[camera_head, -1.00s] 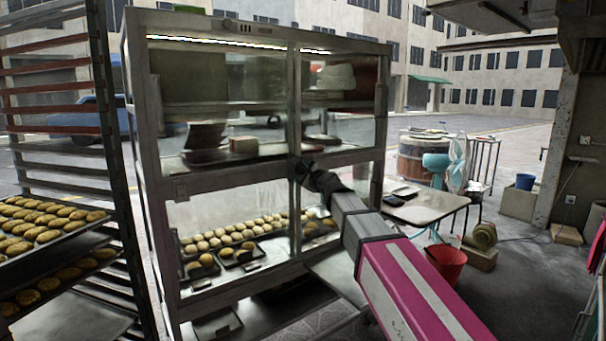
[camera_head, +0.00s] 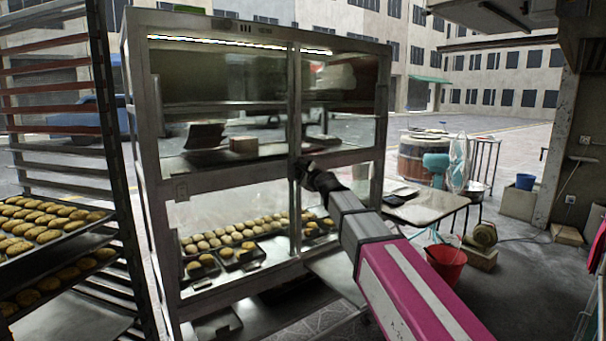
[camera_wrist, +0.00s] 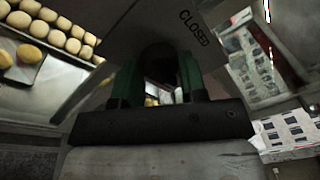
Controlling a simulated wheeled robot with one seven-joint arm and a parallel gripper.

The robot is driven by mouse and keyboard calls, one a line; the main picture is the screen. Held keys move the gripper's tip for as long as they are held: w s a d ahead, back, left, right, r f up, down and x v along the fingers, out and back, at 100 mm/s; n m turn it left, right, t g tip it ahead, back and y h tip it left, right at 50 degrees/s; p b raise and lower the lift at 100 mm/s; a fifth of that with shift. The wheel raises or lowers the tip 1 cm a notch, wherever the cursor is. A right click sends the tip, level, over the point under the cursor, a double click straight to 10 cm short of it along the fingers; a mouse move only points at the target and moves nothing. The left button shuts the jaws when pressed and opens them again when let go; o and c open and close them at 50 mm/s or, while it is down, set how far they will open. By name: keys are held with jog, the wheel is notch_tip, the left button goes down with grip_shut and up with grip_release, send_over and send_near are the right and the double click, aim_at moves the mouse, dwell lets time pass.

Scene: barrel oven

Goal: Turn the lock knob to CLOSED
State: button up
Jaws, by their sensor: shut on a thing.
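A metal and glass display cabinet (camera_head: 240,178) stands in the middle of the head view. My gripper (camera_head: 304,170) reaches its centre post, at the height of the bar between the upper and lower glass. In the wrist view my gripper (camera_wrist: 158,60) has its green-sided fingers closed around the dark lock knob (camera_wrist: 158,50). The knob is mostly hidden by the fingers, and its pointing direction cannot be read.
Trays of round buns (camera_head: 235,236) sit behind the lower glass. A tall rack with buns (camera_head: 70,150) stands at the left. A small table (camera_head: 428,206) and a red bucket (camera_head: 446,266) stand at the right. Grey floor is open beyond them.

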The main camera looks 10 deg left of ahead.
jog(key=n, duration=0.4)
jog(key=shift+n+y, duration=0.4)
jog(key=n, duration=0.4)
jog(key=shift+n+y, duration=0.4)
jog(key=n, duration=0.5)
jog(key=shift+w+y, duration=0.1)
jog(key=shift+y, duration=0.2)
jog(key=shift+d+n+g+y, duration=0.1)
jog(key=shift+n+g+y, duration=0.3)
jog(key=shift+n, duration=1.7)
jog(key=o, duration=0.9)
